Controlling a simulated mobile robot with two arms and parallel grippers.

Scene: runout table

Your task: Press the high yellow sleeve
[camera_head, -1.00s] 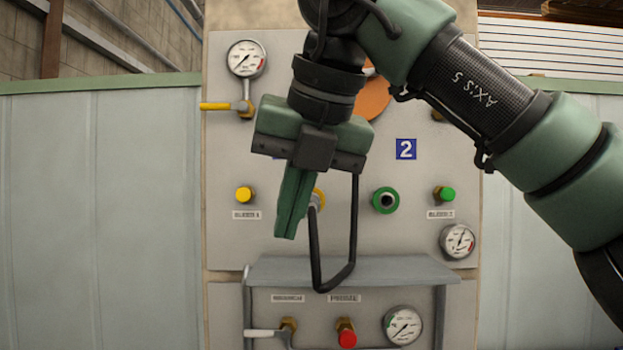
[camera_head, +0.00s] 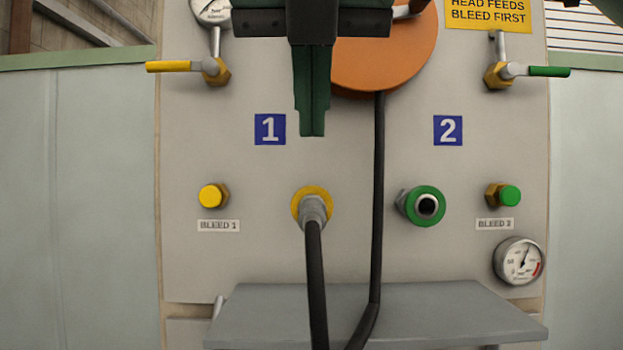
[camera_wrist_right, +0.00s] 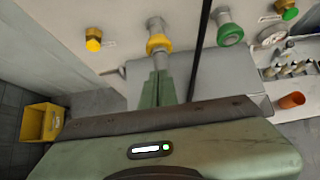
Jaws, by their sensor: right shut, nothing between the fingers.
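The high yellow sleeve (camera_head: 312,204) is a yellow ring on the grey panel below the blue "1" plate (camera_head: 270,129). A metal fitting with a black hose (camera_head: 317,285) is plugged into it. The sleeve also shows in the wrist view (camera_wrist_right: 159,43), just beyond the fingertips. My right gripper (camera_head: 312,131) comes down from the top in the head view, its green fingers shut and empty. The tips appear above the sleeve, with bare panel visible between; I cannot tell their distance from the panel. In the wrist view the right gripper (camera_wrist_right: 157,76) overlaps the fitting. My left gripper is not in view.
A green sleeve (camera_head: 426,206) is to the right. Yellow (camera_head: 212,196) and green (camera_head: 509,195) bleed buttons flank the sleeves. A grey shelf (camera_head: 375,318) juts out below. The hose hangs in front and loops up past an orange disc (camera_head: 395,60).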

